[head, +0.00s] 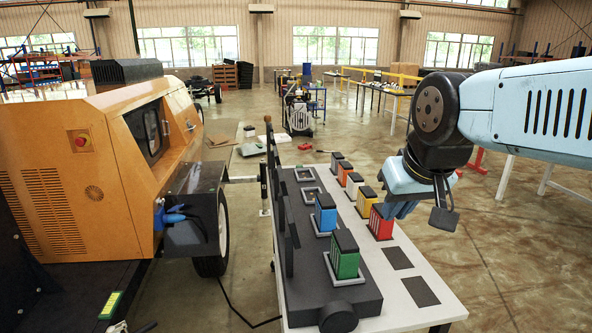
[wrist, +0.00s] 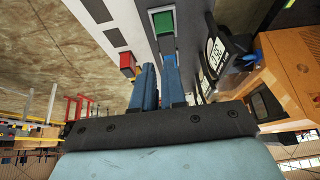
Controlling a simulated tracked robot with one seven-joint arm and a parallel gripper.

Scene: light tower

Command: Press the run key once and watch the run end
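My gripper (head: 400,208) is at the right side of the bench, above and beside the red block (head: 381,222); whether it touches the block is unclear. In the wrist view its two blue fingers (wrist: 159,62) lie close together with nothing visible held between them. A green block (head: 344,254) and a blue block (head: 326,212) stand in holders on the dark unit (head: 368,291). I cannot pick out a marked run key.
An orange machine (head: 90,165) with a red button (head: 82,142) stands at left.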

